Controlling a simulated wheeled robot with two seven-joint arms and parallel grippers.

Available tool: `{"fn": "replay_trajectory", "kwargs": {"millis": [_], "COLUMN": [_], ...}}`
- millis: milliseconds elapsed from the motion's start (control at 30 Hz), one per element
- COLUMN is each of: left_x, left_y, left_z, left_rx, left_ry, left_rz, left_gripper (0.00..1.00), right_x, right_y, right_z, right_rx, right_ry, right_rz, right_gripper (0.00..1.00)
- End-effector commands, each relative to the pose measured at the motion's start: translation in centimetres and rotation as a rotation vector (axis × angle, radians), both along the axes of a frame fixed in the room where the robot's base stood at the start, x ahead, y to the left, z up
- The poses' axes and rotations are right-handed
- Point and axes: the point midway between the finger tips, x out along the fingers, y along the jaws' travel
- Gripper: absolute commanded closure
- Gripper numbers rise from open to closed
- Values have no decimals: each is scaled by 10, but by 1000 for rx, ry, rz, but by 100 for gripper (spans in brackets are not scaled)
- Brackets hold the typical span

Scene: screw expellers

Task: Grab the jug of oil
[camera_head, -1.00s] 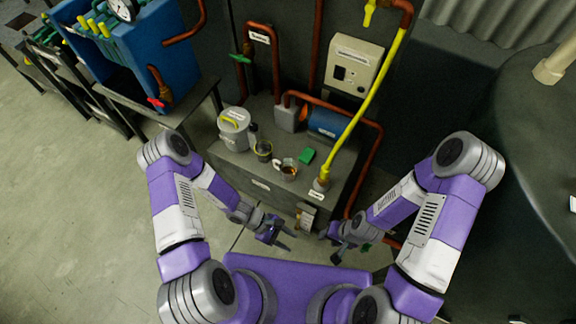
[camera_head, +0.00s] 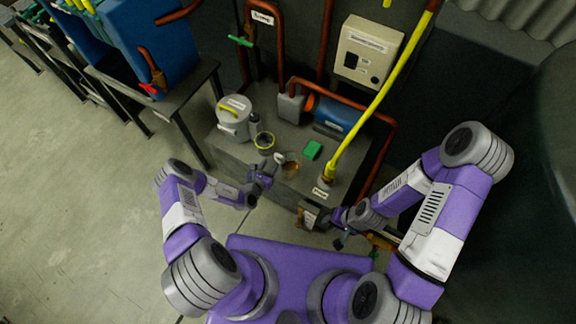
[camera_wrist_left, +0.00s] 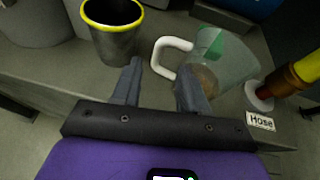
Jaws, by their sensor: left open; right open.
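The jug of oil (camera_head: 290,168) is a clear glass jug with a white handle and brownish liquid low inside. In the left wrist view the jug (camera_wrist_left: 225,65) is ahead and to the right. My left gripper (camera_wrist_left: 158,82) is open, with the white handle (camera_wrist_left: 170,48) just beyond and between its fingertips. I cannot tell whether they touch. My right gripper (camera_head: 342,230) is open and empty, low in front of the bench, away from the jug.
A yellow-rimmed dark cup (camera_wrist_left: 112,30) stands left of the jug, close to the left finger.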

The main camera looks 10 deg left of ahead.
Motion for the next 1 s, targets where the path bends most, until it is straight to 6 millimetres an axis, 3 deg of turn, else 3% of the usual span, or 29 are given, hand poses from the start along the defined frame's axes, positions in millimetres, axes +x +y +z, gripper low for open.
{"fn": "replay_trajectory", "kwargs": {"millis": [200,333,633,900,1000], "left_x": [24,38,43,43,43], "left_y": [-3,-7,-8,-8,-8], "left_z": [-24,-28,-27,-27,-27], "left_rx": [0,-1,-1,-1,-1], "left_ry": [0,-1,1,1,1], "left_rz": [-1,-2,-4,-4,-3], "left_gripper": [57,57,57,98,100], "right_x": [0,0,0,0,0], "right_y": [0,0,0,0,0], "right_z": [-22,-28,-28,-28,-28], "right_rx": [0,0,0,0,0], "right_ry": [0,0,0,0,0], "right_rz": [0,0,0,0,0], "right_gripper": [58,58,58,58,58]}}
